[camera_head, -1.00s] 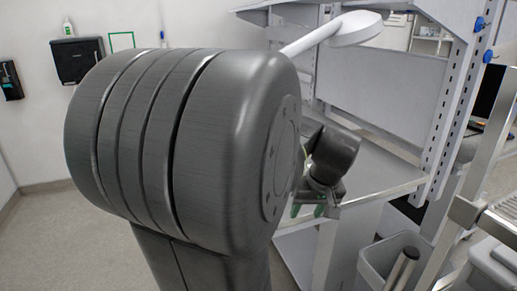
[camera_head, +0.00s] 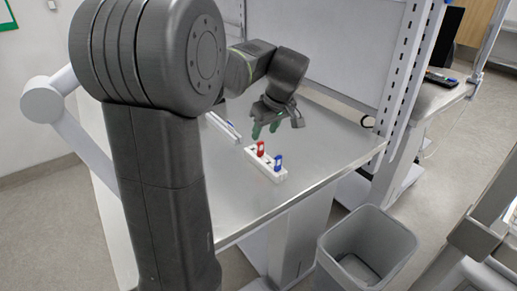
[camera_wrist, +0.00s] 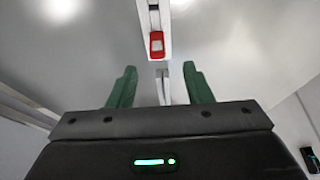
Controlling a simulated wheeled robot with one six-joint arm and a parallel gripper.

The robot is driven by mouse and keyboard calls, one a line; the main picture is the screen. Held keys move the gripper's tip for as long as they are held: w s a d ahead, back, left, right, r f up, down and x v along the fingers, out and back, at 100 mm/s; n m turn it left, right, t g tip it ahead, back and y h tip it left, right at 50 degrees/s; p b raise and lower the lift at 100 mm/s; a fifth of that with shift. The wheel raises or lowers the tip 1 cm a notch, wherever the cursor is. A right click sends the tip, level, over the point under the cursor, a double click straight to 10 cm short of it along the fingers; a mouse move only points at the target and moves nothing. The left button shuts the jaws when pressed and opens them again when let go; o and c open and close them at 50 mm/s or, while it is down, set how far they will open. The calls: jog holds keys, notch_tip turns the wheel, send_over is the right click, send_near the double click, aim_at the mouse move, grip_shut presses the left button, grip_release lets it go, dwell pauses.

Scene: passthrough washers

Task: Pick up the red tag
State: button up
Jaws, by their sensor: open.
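The red tag (camera_head: 260,149) stands upright in a white holder (camera_head: 266,168) on the grey table, to the left of a blue tag (camera_head: 278,162). In the wrist view the red tag (camera_wrist: 156,44) is beyond my fingertips, roughly centred between them, and the white holder (camera_wrist: 151,12) runs up from it. My gripper (camera_head: 266,130) is open and empty, above and just behind the holder; its green fingers (camera_wrist: 156,80) are spread on both sides in the wrist view. The fingers do not touch the tag.
The steel table (camera_head: 225,205) is mostly bare. A light rail (camera_head: 222,124) lies left of my gripper. Shelf uprights (camera_head: 405,85) stand at the table's right rear. A grey bin (camera_head: 366,250) stands on the floor at the front right.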

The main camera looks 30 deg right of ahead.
aim_at(261, 145)
jog(key=x, duration=0.8)
jog(key=shift+s+d+f, duration=0.1)
jog(key=shift+d+f, duration=0.1)
jog(key=shift+f, duration=0.2)
grip_shut()
